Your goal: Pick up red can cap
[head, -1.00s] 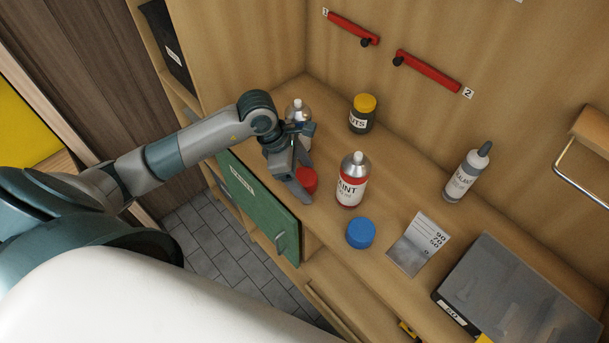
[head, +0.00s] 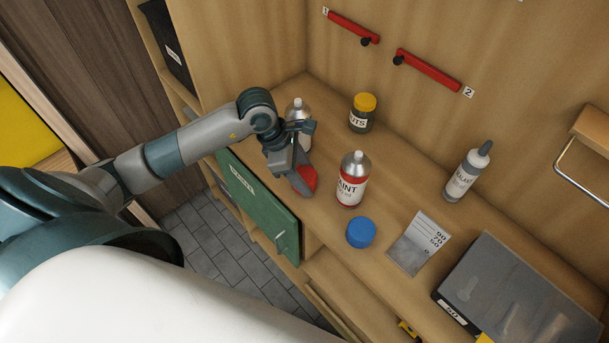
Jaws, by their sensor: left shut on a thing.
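The red can cap (head: 309,178) is between the fingers of my left gripper (head: 302,180), left of the red-labelled paint can (head: 353,180). My left gripper is shut on the cap, and one finger covers part of it. I cannot tell whether the cap is clear of the bench top. My right gripper is not in view.
A silver-topped bottle (head: 297,118) stands partly hidden behind my gripper. A yellow-lidded jar (head: 363,113), a blue cap (head: 361,232), a grey sealant bottle (head: 468,171), a number card (head: 419,244) and a clear-lidded box (head: 520,295) are on the bench (head: 400,200). A green drawer front (head: 258,205) is below left.

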